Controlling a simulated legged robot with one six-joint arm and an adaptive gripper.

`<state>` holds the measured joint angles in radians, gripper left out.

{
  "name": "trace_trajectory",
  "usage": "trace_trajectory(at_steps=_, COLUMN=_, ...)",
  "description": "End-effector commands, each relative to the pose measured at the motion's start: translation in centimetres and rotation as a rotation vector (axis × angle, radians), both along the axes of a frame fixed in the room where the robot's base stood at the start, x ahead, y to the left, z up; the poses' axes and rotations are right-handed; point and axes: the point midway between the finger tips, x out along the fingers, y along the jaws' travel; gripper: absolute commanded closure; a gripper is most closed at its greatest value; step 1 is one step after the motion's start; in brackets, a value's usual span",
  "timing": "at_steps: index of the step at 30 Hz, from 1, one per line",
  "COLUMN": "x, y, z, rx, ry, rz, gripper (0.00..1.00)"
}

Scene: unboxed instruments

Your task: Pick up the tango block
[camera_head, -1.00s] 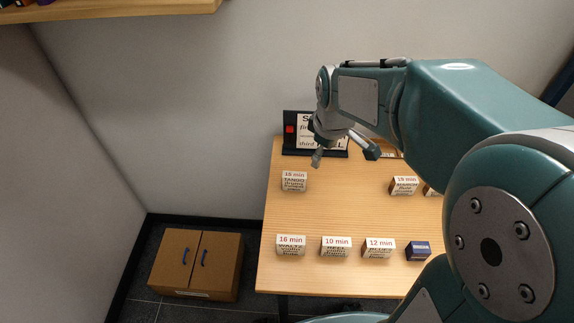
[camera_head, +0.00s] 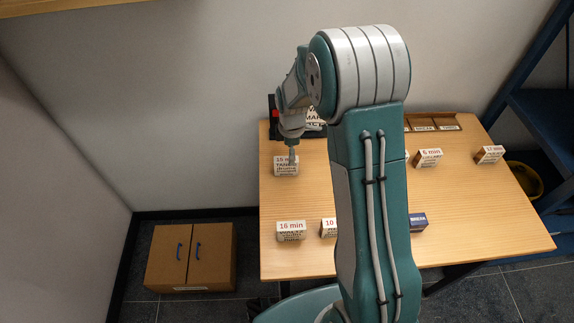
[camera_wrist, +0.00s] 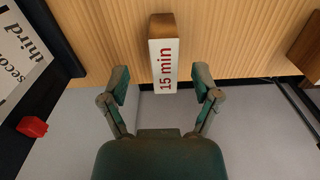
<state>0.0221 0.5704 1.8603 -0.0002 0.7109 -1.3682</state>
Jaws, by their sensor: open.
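The tango block (camera_head: 286,170) is a small white-labelled block at the back left of the table, with "15 min" in red and TANGO below it. In the wrist view the block (camera_wrist: 163,62) shows its "15 min" face and a brown wooden side, lined up with the gap between the fingers. My gripper (camera_wrist: 161,86) is open and empty, a finger on either side of that gap. In the head view my gripper (camera_head: 292,155) is right at the block's top, partly covering it. I cannot tell if they touch.
Other blocks stand on the table (camera_head: 300,262): "16 min" (camera_head: 291,231), "10" (camera_head: 328,228), "6 min" (camera_head: 428,158) and another at right (camera_head: 489,155). A dark blue box (camera_head: 418,222) is at front. A black-framed sign (camera_head: 314,120) stands behind the tango block. My arm hides the table's middle.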

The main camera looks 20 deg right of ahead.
Motion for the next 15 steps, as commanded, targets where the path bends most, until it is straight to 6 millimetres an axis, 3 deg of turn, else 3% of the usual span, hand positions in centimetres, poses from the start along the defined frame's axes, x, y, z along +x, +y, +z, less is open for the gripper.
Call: trace_trajectory(at_steps=15, x=-0.1, y=0.7, z=-5.7, rx=0.001, ry=0.0, rz=-0.002, gripper=0.2)
